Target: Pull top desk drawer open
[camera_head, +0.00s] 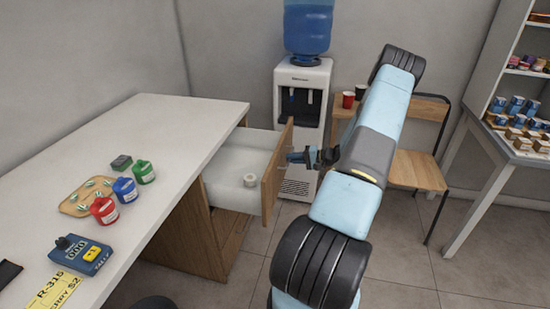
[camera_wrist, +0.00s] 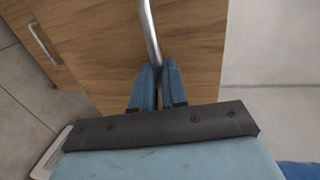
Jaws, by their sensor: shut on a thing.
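The top desk drawer (camera_head: 240,165) stands pulled out from the desk, its white inside showing. The drawer's wooden front (camera_head: 271,184) faces right, towards my arm. My gripper (camera_head: 300,157) is at this front, its blue fingers close to the wood. In the wrist view my gripper (camera_wrist: 158,72) is shut on the metal bar handle (camera_wrist: 151,30) of the wooden drawer front (camera_wrist: 100,45). Part of the handle is hidden between the fingers.
The white desk top (camera_head: 160,135) holds red, blue and green containers, a tray and a blue device. A water cooler (camera_head: 301,115) stands behind the drawer. A wooden chair (camera_head: 415,170) and a shelf unit (camera_head: 490,140) stand to the right. Open tiled floor (camera_head: 400,260) lies in front.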

